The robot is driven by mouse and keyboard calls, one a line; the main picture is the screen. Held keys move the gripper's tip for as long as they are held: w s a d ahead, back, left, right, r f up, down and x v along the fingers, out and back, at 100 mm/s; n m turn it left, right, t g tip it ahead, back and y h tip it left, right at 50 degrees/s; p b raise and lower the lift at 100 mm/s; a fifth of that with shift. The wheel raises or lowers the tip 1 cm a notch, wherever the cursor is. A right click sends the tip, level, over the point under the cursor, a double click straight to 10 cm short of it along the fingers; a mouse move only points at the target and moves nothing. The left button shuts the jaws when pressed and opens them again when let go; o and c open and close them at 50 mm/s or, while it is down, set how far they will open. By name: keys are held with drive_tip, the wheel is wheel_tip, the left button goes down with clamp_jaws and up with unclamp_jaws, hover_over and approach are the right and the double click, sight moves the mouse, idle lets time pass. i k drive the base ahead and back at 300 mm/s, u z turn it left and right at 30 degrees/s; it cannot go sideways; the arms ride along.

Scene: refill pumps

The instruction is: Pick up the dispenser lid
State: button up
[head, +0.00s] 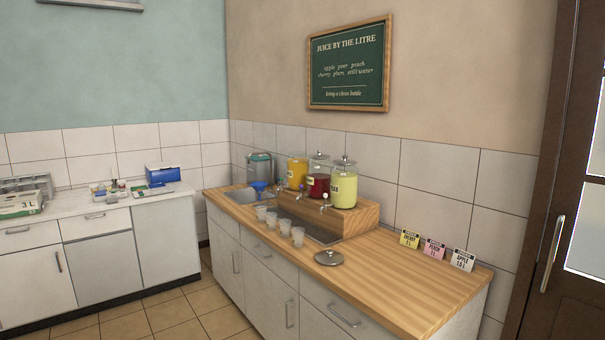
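A round grey metal lid (328,258) with a small knob on top lies on the wooden counter (415,275), near its front edge. The lid lies flat with the knob up, and nothing touches it. Behind it, on a raised wooden stand (362,215), are an orange dispenser (297,172), a red dispenser (318,186) and a yellow-green dispenser (343,190). The red and yellow-green dispensers have knobbed lids on; I cannot make out a lid on the orange one. My gripper is not in view.
Several clear cups (298,236) stand in a row left of the lid, by a drip tray (310,232). Price cards (435,249) stand along the back right. A blue funnel-like item (258,187) and a grey-green container (260,167) are at the far left end. Counter right of the lid is clear.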

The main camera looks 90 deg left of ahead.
sight(329, 257)
drive_tip(key=u, duration=3.35)
drive_tip(key=i, duration=2.2)
drive_tip(key=z, duration=0.75)
